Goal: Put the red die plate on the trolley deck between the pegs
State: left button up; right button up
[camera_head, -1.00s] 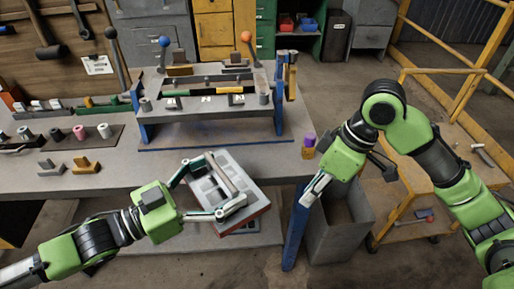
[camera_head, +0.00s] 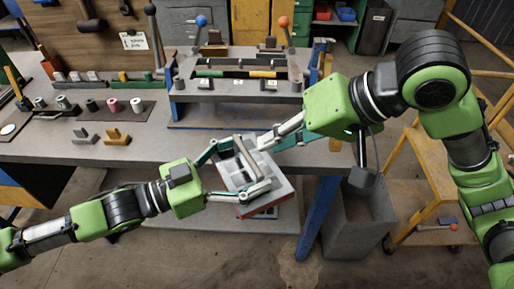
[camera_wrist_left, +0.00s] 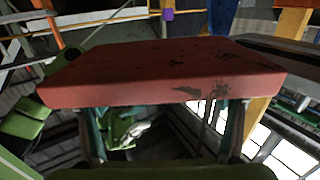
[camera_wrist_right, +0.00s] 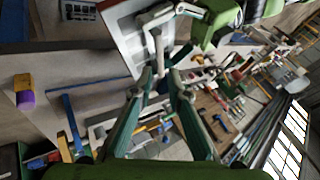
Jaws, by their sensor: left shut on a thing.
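The red die plate (camera_head: 230,172) has a grey upper face with recesses and a bar, and a red rim. It is held tilted above the bench's front edge. My left gripper (camera_head: 253,163) is shut on it; its red face fills the left wrist view (camera_wrist_left: 165,75). The yellow trolley's deck (camera_head: 424,160) is at the right, partly behind my right arm. I cannot make out its pegs.
The bench (camera_head: 140,152) carries a press frame with a blue base (camera_head: 215,125) and rows of small tools. A grey bin (camera_head: 345,225) stands between bench and trolley. A hammer-like tool (camera_head: 450,227) lies on the trolley's lower shelf.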

aim_at(248, 154)
pick_arm(q)
jog(key=shift+r, duration=0.25)
pick_arm(e)
jog(key=x, duration=0.9)
jog(key=shift+w+a+f, duration=0.1)
jog(key=shift+a+f, duration=0.05)
jog(key=shift+f, duration=0.15)
grip_shut()
pick_arm(q)
jog(key=o, duration=2)
pick_arm(e)
jog(key=shift+r, duration=0.2)
pick_arm(q)
jog(key=shift+o, duration=0.2)
jog(key=shift+a+f, duration=0.1)
jog(key=shift+f, duration=0.05)
